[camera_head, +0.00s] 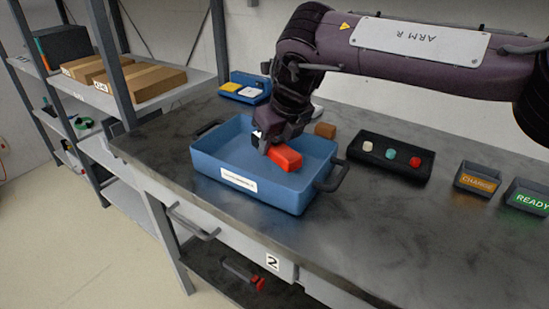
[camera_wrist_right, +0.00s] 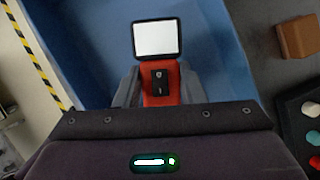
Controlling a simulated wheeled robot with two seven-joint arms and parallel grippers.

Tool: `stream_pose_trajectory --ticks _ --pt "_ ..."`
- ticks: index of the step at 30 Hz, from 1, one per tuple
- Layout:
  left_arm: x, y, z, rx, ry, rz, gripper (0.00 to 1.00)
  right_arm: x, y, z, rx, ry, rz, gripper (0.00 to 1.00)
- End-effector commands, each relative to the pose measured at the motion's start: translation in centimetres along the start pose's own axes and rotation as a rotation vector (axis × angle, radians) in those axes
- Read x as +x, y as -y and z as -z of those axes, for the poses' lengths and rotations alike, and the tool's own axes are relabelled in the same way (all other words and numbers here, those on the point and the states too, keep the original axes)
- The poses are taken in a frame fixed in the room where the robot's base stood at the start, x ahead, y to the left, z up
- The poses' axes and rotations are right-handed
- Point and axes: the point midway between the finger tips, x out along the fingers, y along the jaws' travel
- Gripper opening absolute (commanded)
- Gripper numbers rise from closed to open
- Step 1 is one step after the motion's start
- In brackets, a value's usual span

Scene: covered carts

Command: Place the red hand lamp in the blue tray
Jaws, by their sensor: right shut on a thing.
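The red hand lamp (camera_head: 283,157) is in my right gripper (camera_head: 263,145), over the inside of the blue tray. In the right wrist view the lamp (camera_wrist_right: 158,75) shows a white face and a black switch between the two fingers. The right gripper (camera_wrist_right: 150,90) is shut on it. The blue tray (camera_head: 270,192) stands on the dark worktop with a black handle at each end and a white label in front. I cannot tell whether the lamp touches the tray floor. My left gripper is not in view.
A brown block (camera_head: 325,130) and a black box with white, teal and red buttons (camera_head: 390,156) are right of the tray. CHARGE (camera_head: 478,178) and READY (camera_head: 528,197) bins stand farther right. A small blue bin (camera_head: 244,88) is behind. Shelves with cartons (camera_head: 140,82) stand left.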

Motion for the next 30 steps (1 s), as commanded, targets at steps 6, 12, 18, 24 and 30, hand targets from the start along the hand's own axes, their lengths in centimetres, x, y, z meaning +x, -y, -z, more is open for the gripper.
stream_pose_trajectory --ticks 6,12,18,24,30 --pt "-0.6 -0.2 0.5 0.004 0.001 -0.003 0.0 2.9 0.0 1.3 0.001 -0.002 -0.001 0.09" --pt "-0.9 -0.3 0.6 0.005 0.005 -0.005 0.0 3.6 0.0 1.5 0.001 0.001 -0.001 0.09" --pt "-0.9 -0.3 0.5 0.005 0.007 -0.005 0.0 3.8 0.0 1.6 0.001 0.0 -0.001 0.09" --pt "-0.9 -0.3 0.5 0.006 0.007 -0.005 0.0 3.9 0.0 1.6 0.001 -0.001 0.0 0.58" --pt "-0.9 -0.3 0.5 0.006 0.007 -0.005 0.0 3.9 0.0 1.6 0.0 -0.001 0.0 0.58"
